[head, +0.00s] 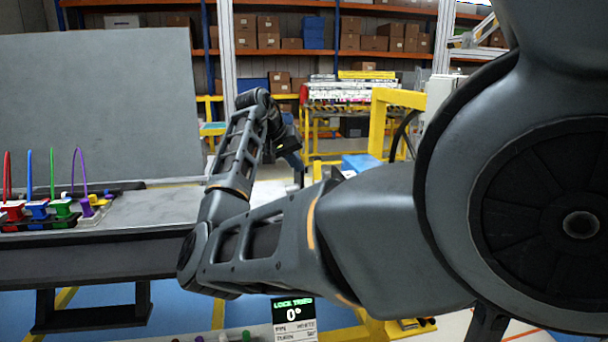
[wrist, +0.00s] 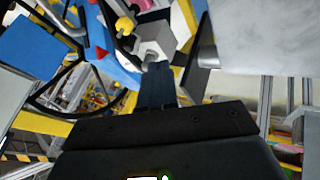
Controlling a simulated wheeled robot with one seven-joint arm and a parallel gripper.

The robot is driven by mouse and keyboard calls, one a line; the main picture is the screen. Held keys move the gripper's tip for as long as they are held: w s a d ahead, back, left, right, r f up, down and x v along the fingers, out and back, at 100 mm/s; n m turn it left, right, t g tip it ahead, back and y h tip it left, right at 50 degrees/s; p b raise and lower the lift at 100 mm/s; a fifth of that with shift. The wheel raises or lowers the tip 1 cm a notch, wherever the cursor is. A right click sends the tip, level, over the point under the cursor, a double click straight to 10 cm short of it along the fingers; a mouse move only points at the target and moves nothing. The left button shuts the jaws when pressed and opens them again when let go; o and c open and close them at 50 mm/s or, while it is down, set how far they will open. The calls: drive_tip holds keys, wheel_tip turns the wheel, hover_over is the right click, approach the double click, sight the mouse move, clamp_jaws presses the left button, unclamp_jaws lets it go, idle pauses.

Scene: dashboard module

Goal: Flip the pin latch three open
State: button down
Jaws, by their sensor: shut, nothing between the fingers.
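A row of coloured latch-like parts stands on the bench at the far left of the head view: red (head: 12,209), blue (head: 38,208), green (head: 62,207) and purple (head: 86,205). Thin upright coloured loops or rods rise from them. I cannot tell which part is pin latch three. My gripper (head: 298,178) hangs from the folded arm right of the bench, well apart from the coloured parts. In the wrist view my gripper (wrist: 156,72) is shut and empty, and no row of latches shows there.
The grey bench (head: 150,208) has a bare top right of the coloured parts, with a large grey panel (head: 95,105) behind it. A yellow frame (head: 378,125) stands beyond my arm.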

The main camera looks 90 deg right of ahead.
drive_tip(key=shift+v, duration=2.1)
drive_tip(key=shift+s+a, duration=0.1)
drive_tip(key=shift+s, duration=0.1)
